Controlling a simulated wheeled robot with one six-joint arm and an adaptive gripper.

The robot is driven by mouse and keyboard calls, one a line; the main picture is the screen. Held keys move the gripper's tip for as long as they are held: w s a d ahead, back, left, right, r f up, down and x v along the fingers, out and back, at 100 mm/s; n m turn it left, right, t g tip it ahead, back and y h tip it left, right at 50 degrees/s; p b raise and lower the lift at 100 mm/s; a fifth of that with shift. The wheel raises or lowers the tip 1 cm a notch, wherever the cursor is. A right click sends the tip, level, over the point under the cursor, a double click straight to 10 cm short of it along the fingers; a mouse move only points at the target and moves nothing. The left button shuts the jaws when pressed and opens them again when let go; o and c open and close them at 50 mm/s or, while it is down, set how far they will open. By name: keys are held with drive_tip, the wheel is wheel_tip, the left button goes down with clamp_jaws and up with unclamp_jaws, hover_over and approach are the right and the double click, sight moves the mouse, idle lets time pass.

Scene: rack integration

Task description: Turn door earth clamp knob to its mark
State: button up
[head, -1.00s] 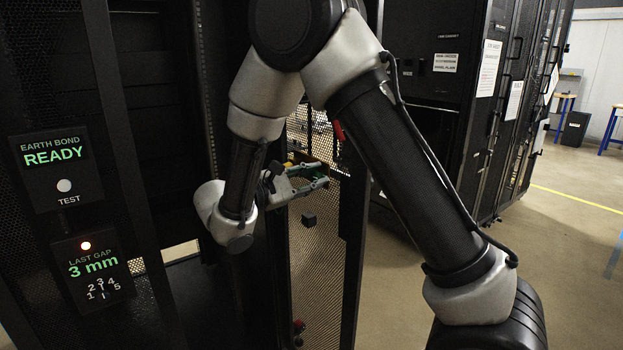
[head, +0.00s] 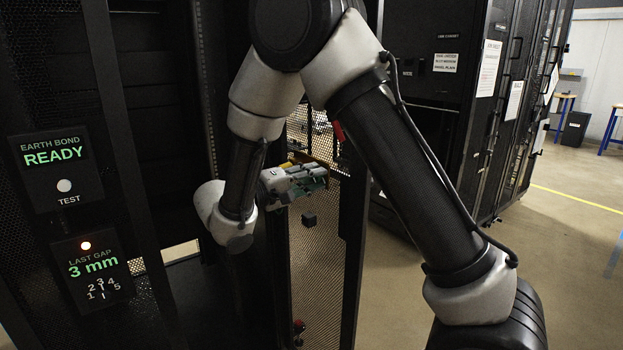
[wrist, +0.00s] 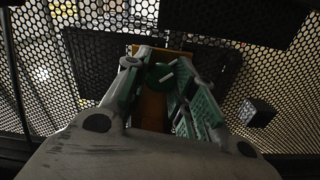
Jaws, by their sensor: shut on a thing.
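My gripper (head: 312,176) reaches to the perforated rack door in the head view, with its grey and green fingers against a part there. In the wrist view my gripper (wrist: 165,76) has its fingers closed around the door earth clamp knob (wrist: 167,80), of which only a small greenish part shows. An orange-yellow plate (wrist: 154,110) lies behind and below the knob, between the fingers. The fingers and gripper body hide most of the knob, and its mark cannot be made out.
The perforated door (head: 318,255) carries a small black block (head: 309,220) below my gripper. A panel at left reads "EARTH BOND READY" (head: 50,155) with a TEST button (head: 64,186).

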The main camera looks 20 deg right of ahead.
drive_tip(key=m, duration=0.6)
drive_tip(key=shift+m, duration=0.3)
idle(0.4)
drive_tip(key=o, duration=1.1)
drive_tip(key=shift+c, duration=0.2)
drive_tip(key=v, duration=1.2)
